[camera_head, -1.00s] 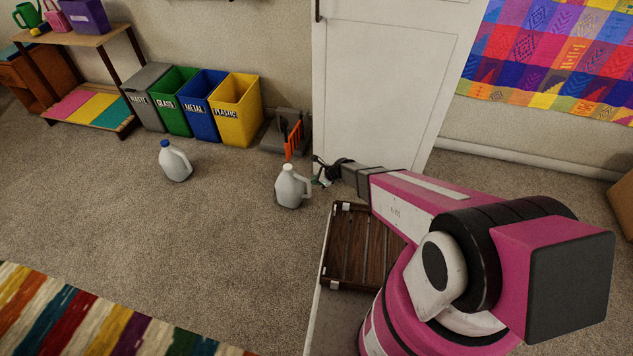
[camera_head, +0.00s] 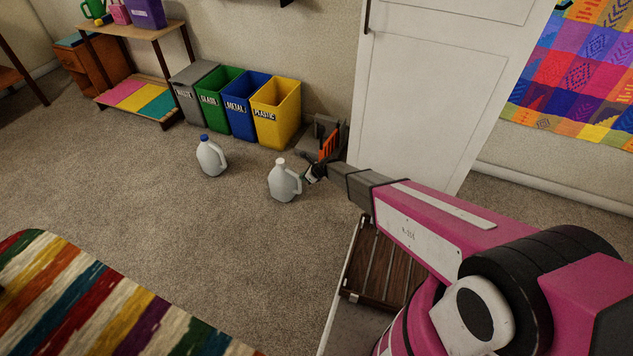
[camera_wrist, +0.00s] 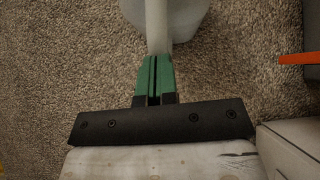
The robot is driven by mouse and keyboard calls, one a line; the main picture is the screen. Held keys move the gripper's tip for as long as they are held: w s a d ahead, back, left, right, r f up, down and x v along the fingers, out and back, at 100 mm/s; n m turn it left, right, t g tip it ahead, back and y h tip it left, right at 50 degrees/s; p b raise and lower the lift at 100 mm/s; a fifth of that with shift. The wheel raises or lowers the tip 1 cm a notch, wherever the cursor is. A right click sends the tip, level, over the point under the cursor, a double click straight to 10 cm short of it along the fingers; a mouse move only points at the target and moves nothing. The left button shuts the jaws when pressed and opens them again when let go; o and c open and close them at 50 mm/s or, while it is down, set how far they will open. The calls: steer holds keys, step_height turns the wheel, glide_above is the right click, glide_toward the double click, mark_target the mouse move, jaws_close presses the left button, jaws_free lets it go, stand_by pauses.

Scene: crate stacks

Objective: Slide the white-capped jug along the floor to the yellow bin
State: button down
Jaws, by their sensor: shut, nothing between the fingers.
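The white-capped jug (camera_head: 284,181) stands upright on the carpet, with its handle on the right. My gripper (camera_head: 309,176) is shut and low, right beside the handle. In the wrist view the shut green fingers (camera_wrist: 153,75) point at the jug's pale handle (camera_wrist: 157,28), touching or very close to it; I cannot tell which. The yellow bin (camera_head: 277,113), labelled PLASTIC, stands against the wall behind the jug, with carpet between them.
A blue-capped jug (camera_head: 211,156) stands to the left. Blue (camera_head: 245,107), green (camera_head: 220,98) and grey (camera_head: 188,90) bins line the wall left of the yellow one. A grey holder with orange parts (camera_head: 327,142) stands right of the yellow bin. Open carpet lies in front.

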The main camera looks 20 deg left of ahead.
steer(key=shift+a+f, duration=0.2)
steer(key=shift+a, duration=0.35)
steer(key=shift+d, duration=0.1)
steer(key=w+d+f+v, duration=0.1)
steer(key=d+f+v, duration=0.1)
steer(key=v, duration=1.1)
steer(key=a+r+x, duration=0.2)
steer(key=x, duration=1)
steer(key=shift+s+a+f, duration=0.2)
steer(key=shift+s+f, duration=0.05)
